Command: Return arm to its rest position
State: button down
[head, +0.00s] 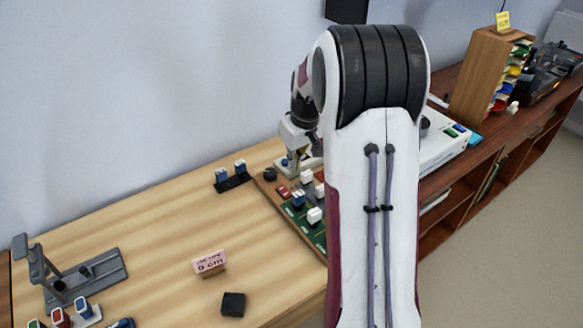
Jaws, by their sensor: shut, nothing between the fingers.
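My gripper (290,165) is partly visible behind my large white and black arm, which fills the middle of the head view. It points down at the back of the board (264,193) and is shut, with nothing held. The board carries green panels, several white and blue blocks (298,199) and a red part (283,192). I cannot tell whether the fingertips touch anything there. The arm hides the board's right side.
A black holder with two blue-topped pieces (231,177) stands left of the board. A grey stand (70,276), a pink sign (210,263) and a black cube (233,304) are on the wooden table (150,245). A wooden shelf unit (478,75) stands on the right cabinet.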

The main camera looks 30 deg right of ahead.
jog(key=shift+s+r, duration=0.15)
jog(key=shift+r, duration=0.1)
dwell(0.7)
jog(key=s+a+r+t, duration=0.1)
jog(key=s+a+r, duration=0.3)
jog(key=s+a, duration=0.4)
jog(key=s+a+r+t, duration=0.1)
jog(key=s+a+r, duration=0.4)
jog(key=s, duration=0.5)
jog(key=s+a+r+t, duration=0.1)
jog(key=s+a+r, duration=0.3)
jog(key=s+a, duration=0.5)
jog(key=shift+s+a+r, duration=0.3)
jog(key=shift+a+r, duration=0.05)
jog(key=shift+a, duration=0.5)
jog(key=c, duration=2.8)
grip_release()
